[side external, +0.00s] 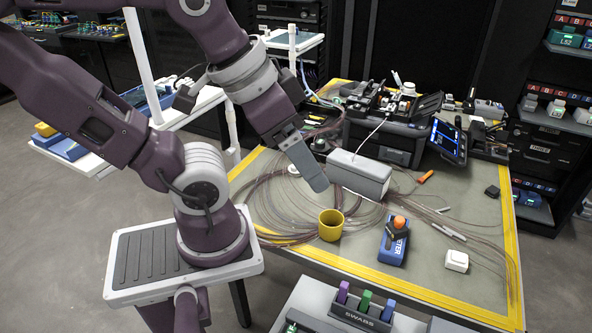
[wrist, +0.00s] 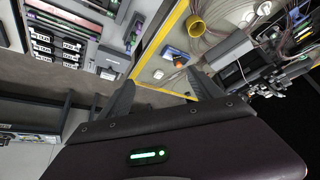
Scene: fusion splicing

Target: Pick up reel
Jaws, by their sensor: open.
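My gripper (side external: 318,182) hangs above the table, left of and above a yellow hollow cylinder. Its two fingers stand wide apart in the wrist view (wrist: 160,78), with nothing between them. The yellow cylinder (side external: 331,226) stands upright on the table with its open top up; it also shows in the wrist view (wrist: 196,27). A small white round piece (side external: 293,170) lies among the fibre coils, partly hidden near my gripper. I cannot tell for certain which of these is the reel.
A grey box (side external: 360,176) stands behind the yellow cylinder. Loose fibre coils (side external: 270,208) spread over the table (side external: 400,285). A splicer with a screen (side external: 448,142) stands at the back.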

